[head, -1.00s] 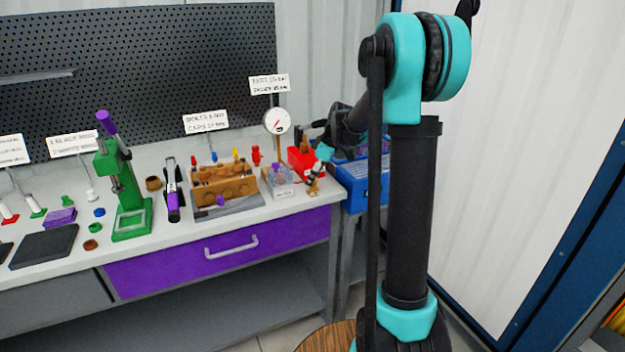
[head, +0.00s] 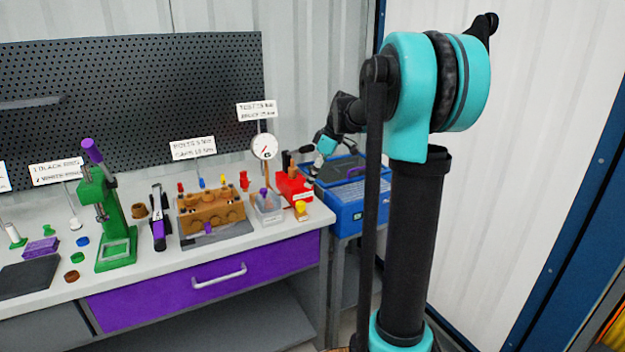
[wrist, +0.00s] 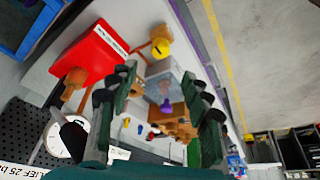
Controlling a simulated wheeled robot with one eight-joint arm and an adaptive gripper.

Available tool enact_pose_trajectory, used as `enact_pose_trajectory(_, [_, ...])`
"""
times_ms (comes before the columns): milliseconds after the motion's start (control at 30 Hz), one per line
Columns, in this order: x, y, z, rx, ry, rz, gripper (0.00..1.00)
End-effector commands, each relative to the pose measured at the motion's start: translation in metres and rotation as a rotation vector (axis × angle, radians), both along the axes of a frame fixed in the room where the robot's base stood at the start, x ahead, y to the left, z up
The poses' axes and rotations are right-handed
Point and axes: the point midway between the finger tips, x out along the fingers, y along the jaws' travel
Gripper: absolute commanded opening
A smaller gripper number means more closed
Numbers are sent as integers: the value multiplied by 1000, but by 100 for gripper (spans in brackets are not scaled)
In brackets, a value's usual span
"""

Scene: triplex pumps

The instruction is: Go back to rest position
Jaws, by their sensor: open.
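My gripper (wrist: 163,82) is open in the wrist view, with its two dark green fingers spread apart and nothing between them. In the head view my gripper (head: 325,145) hangs above the right end of the bench, near the blue box; its fingers are too small to read there. Beyond the fingers in the wrist view are a clear bin (wrist: 168,82) and a yellow-topped brass part (wrist: 160,47). That part stands at the bench corner in the head view (head: 301,210), apart from the gripper.
A red bin (head: 293,186) and a dial gauge (head: 264,147) stand close to the gripper. A blue box (head: 352,205) sits right of the bench. A brown pump block (head: 212,207) and green press (head: 112,220) stand further left. The floor (wrist: 245,40) looks clear in the wrist view.

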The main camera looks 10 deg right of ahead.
Motion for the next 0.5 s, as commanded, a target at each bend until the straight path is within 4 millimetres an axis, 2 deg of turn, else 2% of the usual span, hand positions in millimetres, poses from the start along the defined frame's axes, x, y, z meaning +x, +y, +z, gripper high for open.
enact_pose_trajectory(167, [-5, 0, -3, -2, 4, -17, 49])
enact_pose_trajectory(267, [-24, 0, -15, -14, 17, -88, 49])
enact_pose_trajectory(367, [-60, -2, -38, -32, 38, -226, 49])
enact_pose_trajectory(500, [-127, -8, -82, -52, 57, -478, 49])
